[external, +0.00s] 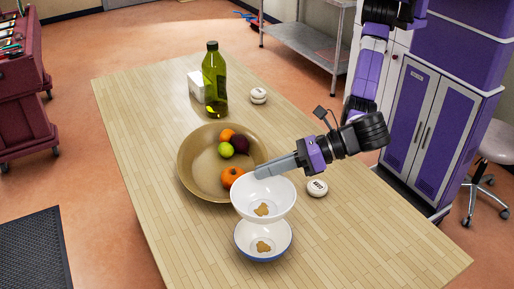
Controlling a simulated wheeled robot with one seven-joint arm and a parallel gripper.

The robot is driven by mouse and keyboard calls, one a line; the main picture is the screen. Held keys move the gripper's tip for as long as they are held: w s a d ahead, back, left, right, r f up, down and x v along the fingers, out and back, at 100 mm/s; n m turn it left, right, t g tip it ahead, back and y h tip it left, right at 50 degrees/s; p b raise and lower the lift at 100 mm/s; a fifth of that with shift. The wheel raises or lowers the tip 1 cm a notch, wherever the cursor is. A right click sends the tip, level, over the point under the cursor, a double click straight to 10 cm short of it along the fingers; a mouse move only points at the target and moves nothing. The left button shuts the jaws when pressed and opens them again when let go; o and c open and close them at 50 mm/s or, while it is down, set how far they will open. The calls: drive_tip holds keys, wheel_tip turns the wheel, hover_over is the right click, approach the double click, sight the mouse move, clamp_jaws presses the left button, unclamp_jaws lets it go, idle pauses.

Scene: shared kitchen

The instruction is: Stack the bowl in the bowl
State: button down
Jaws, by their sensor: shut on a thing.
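The held bowl looks level. A second white bowl (264,252), with a blue outer side and a brown mark inside, stands upright on the table below it in the picture. The held bowl overlaps the far rim of the second bowl in this view. I cannot tell how high the held bowl is or whether the two touch.
A large tan bowl (191,168) with several fruits is just left of my gripper on the wooden table (330,240). A green bottle (214,85), a white box (196,84) and two small white round objects (317,187) (258,95) also stand there. The table's front right is clear.

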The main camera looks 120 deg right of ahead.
sight(267, 202)
wheel_tip(267, 202, down, 10)
drive_tip(key=shift+f, duration=0.15)
idle(0.4)
drive_tip(key=shift+f, duration=0.5)
drive_tip(key=c, duration=2)
unclamp_jaws()
drive_tip(key=shift+f, duration=0.15)
drive_tip(key=o, duration=0.4)
drive_tip(key=shift+r, duration=0.6)
drive_tip(key=v, duration=1.2)
